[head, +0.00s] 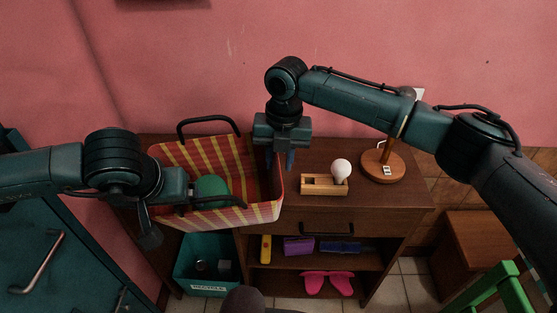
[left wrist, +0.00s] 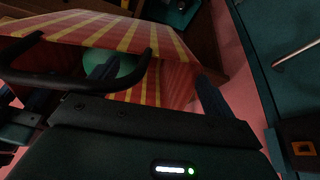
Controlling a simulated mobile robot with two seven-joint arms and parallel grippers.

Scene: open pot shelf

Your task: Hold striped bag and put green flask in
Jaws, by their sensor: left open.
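The striped bag (head: 255,213), red and yellow with black handles, stands open on the dark wooden cabinet top. A round green thing, seemingly the green flask (head: 212,190), lies inside it; it also shows in the left wrist view (left wrist: 122,72). Its lower part is hidden. My left gripper (head: 168,215) is open at the bag's front left, close to the front handle (left wrist: 75,83); I cannot tell whether they touch. My right gripper (head: 280,160) points down at the bag's right rim, its fingers apart, with no flask between them.
A wooden holder (head: 318,185) with a white bulb (head: 341,168) and a round wooden stand (head: 383,168) are on the cabinet top at right. A teal bin (head: 207,289) is below the bag. Shelves below hold a purple box (head: 298,246) and pink item (head: 328,284).

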